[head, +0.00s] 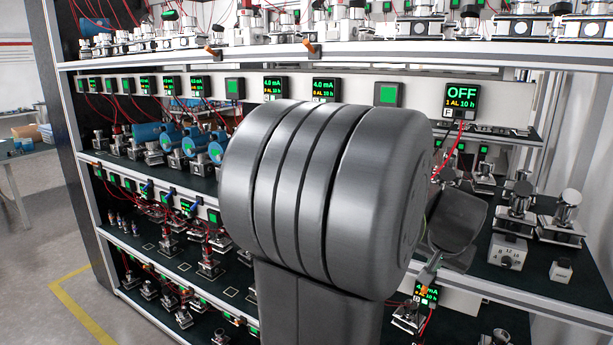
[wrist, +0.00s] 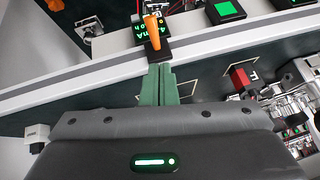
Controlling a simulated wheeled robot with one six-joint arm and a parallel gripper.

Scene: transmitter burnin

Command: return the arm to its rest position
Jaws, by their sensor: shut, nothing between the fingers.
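My gripper (wrist: 158,70) shows in the wrist view as two green fingers pressed together, with nothing between them. Their tips are close to a small dark display (wrist: 168,48) with green text and an orange lever (wrist: 152,30) on its front; I cannot tell whether they touch it. In the head view, my dark grey arm fills the middle and hides much of the rack. My gripper (head: 434,258) is at its right, low over the front edge of a shelf, near a display (head: 425,292) reading about 4.0 mA.
A tall rack (head: 300,58) with several shelves surrounds the arm, holding transmitters, metal clamps, red wires and lit displays. A display (head: 461,98) at upper right reads OFF. Blue transmitters (head: 172,138) stand left of the arm. Open floor (head: 40,240) with a yellow line lies at left.

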